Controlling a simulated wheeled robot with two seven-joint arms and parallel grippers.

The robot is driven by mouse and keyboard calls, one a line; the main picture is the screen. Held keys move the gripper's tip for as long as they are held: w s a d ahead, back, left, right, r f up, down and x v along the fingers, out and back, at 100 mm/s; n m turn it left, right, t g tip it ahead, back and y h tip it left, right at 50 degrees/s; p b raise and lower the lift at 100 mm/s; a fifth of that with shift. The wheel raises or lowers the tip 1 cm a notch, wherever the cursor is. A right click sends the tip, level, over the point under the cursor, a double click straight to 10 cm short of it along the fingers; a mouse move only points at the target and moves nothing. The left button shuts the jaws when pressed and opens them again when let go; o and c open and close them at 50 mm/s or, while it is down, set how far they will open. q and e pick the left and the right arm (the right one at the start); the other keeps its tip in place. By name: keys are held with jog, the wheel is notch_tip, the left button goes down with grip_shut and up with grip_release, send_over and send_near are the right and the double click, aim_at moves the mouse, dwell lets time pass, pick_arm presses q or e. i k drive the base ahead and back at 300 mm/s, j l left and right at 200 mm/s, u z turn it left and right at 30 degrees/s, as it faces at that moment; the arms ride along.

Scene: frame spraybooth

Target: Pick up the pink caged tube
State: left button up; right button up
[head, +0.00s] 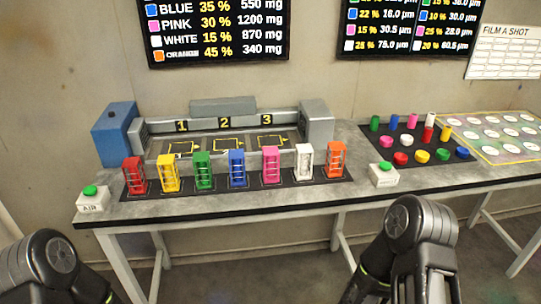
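The pink caged tube (271,166) stands upright on a dark strip near the front of the table (225,207). It is in a row of caged tubes, between the blue one (237,170) on its left and the white one (304,162) on its right. Nothing covers it. Parts of my two arms show at the lower left and lower right, below the table's front edge. No gripper fingers can be seen on either arm, and nothing touches the pink caged tube.
Red (134,176), yellow (168,174), green (204,171) and orange (336,160) caged tubes share the row. A numbered booth (317,121) stands behind it. Green-button boxes stand at left (92,200) and right (383,175). A dark mat (398,140) with colored pieces lies further right.

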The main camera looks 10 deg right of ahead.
aim_at(270, 162)
jog(key=i+j, duration=0.45)
jog(key=i+z, duration=0.1)
jog(key=z, duration=1.75)
